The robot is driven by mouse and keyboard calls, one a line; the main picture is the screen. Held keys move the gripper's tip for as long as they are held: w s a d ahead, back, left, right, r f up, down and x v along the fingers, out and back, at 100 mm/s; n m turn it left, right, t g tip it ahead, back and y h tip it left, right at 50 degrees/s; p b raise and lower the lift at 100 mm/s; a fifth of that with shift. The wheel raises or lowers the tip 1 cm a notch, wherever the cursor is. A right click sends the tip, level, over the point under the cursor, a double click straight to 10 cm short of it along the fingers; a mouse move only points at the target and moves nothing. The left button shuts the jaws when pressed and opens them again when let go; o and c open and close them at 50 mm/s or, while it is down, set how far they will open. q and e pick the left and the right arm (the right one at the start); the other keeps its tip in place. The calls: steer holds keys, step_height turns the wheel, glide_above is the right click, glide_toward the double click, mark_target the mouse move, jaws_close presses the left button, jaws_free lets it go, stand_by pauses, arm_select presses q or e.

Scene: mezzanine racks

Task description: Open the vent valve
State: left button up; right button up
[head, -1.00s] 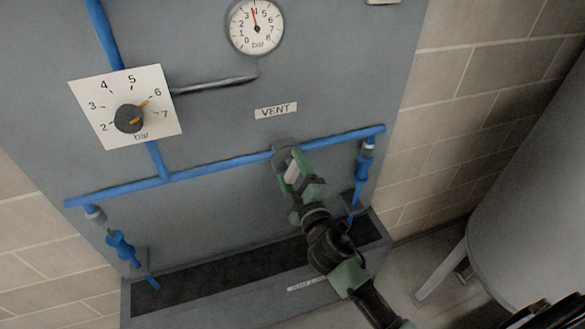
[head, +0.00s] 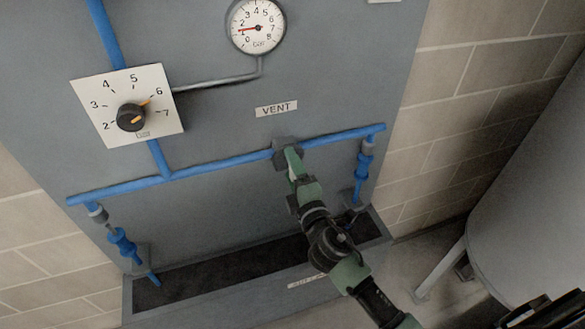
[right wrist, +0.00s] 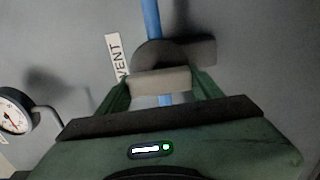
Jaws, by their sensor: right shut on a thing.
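The vent valve (head: 285,148) sits on the blue horizontal pipe, below the VENT label (head: 276,109). My right gripper (head: 292,162) reaches up to it from below. In the right wrist view, my right gripper (right wrist: 160,88) has its green fingers on both sides of a pale valve handle (right wrist: 160,80) and is shut on it. The round grey valve body (right wrist: 158,53) shows behind the handle, with the blue pipe beyond. My left gripper is not in view.
A white dial plate with a black knob (head: 130,117) is at upper left, its pointer near 6. Blue drain fittings (head: 122,245) hang at the pipe's left end and others (head: 362,168) at its right. A dark trough (head: 215,268) lies below. A grey tank (head: 535,215) stands at right.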

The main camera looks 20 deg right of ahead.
steer(key=o, duration=1.4)
steer(key=shift+c, duration=0.2)
steer(key=s+b, duration=0.2)
steer(key=s, duration=0.6)
steer(key=shift+w+d, duration=0.1)
